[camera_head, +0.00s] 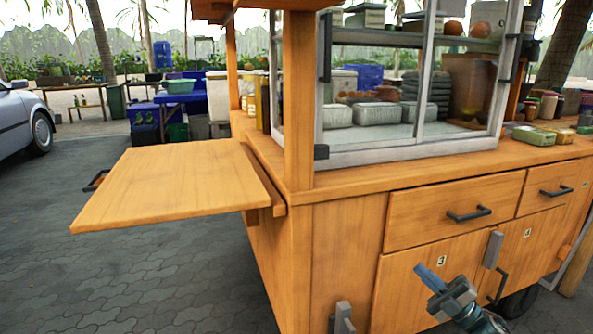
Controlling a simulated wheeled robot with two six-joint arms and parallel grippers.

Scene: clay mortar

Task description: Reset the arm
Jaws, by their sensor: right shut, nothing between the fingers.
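My right gripper (430,278) shows at the bottom right, with its blue fingers closed together and nothing between them. It points up and to the left, in front of the lower doors of the wooden cart (345,250). It appears apart from the cart, though the exact gap cannot be told. The rest of my right arm runs out of the bottom edge. My left gripper is not in view.
A wooden side shelf (170,185) juts left from the cart. A glass case (400,140) holding trays and a brown pot (468,85) stands on top. Drawer handles (469,214) stick out in front. Open paving (130,280) lies at left.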

